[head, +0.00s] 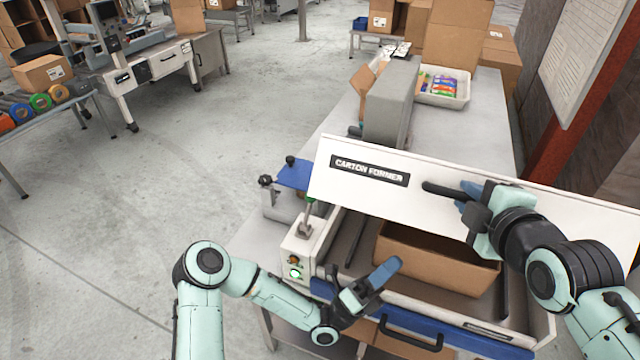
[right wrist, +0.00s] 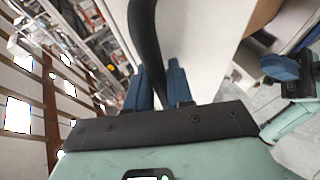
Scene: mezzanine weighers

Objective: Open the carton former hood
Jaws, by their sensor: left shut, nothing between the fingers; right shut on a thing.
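The carton former's white hood (head: 400,206), with its black name label, is raised and tilted, with the inside of the machine open to view below it. My right gripper (head: 466,198) is shut on the hood's black handle (head: 436,188). The handle (right wrist: 144,40) runs up from between the blue fingers (right wrist: 162,88) in the right wrist view. My left gripper (head: 384,276) is shut and empty, over the front left of the machine, below the hood and apart from it. It also shows at the right of the right wrist view (right wrist: 282,68).
A brown carton (head: 440,262) sits inside the machine. A control box (head: 297,255) with a green lit button stands at its left. A grey unit (head: 390,103) and white tray (head: 443,88) stand behind. A red-brown post (head: 570,135) is close on the right.

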